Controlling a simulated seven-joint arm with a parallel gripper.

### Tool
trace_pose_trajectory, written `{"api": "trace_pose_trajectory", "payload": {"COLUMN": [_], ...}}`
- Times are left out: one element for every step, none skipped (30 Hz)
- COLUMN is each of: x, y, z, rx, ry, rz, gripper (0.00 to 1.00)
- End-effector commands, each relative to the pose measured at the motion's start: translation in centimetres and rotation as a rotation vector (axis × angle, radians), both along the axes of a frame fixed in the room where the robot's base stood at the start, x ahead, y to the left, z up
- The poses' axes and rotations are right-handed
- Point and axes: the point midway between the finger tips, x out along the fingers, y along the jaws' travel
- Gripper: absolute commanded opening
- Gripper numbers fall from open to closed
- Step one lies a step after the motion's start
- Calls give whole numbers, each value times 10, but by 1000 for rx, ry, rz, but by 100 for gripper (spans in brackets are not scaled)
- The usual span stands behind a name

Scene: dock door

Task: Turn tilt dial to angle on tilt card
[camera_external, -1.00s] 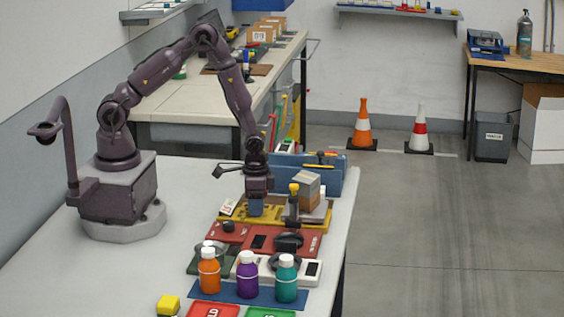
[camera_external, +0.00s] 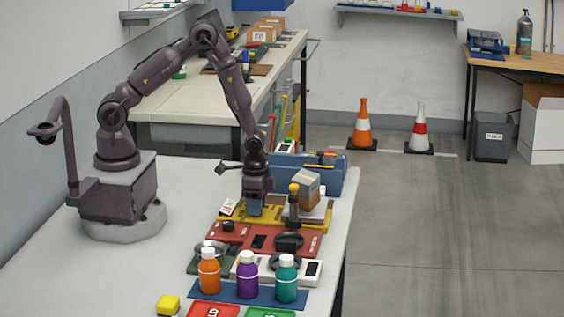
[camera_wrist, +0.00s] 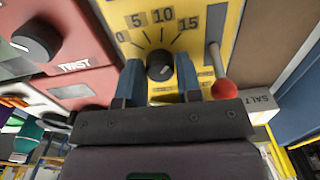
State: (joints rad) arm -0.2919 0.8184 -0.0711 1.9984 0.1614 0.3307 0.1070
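The tilt dial (camera_wrist: 160,65) is a small black knob with a pale mark on a yellow panel (camera_wrist: 218,12). Its printed scale (camera_wrist: 160,17) reads 0, 5, 10, 15 from left to right in the wrist view. My gripper (camera_wrist: 160,73) has its two blue fingers against opposite sides of the dial, shut on it. In the external view my gripper (camera_external: 254,213) is down at the yellow panel (camera_external: 233,221) and hides the dial. A small white card with red marks (camera_external: 227,207), perhaps the tilt card, stands left of my gripper; its writing is unreadable.
A metal lever with a red ball end (camera_wrist: 223,88) stands just right of the dial. A red panel with a black twist knob (camera_wrist: 36,41) lies to the left. A yellow-topped post (camera_external: 294,188) and a cardboard box (camera_external: 306,188) stand right of my gripper.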

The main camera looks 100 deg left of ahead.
Motion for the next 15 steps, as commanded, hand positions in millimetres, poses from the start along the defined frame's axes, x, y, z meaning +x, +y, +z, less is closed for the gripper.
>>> {"api": "trace_pose_trajectory", "payload": {"x": [0,0,0,0,0,0,0,0,0,0,0,1,1,1,1], "y": [0,0,0,0,0,0,0,0,0,0,0,0,0,0,0], "z": [0,0,0,0,0,0,0,0,0,0,1,3,5,8,13], "rx": [0,0,0,0,0,0,0,0,0,0,0,0,0,1,1], "ry": [0,0,0,-1,-1,-1,-1,-1,-1,-1,-1,-2,-3,-4,-5], "rz": [0,0,0,1,1,1,1,1,1,1,1,1,2,2,2], "gripper": [44,51,54,54,54,54,54,54,54,54,54,54,54,54,54]}}
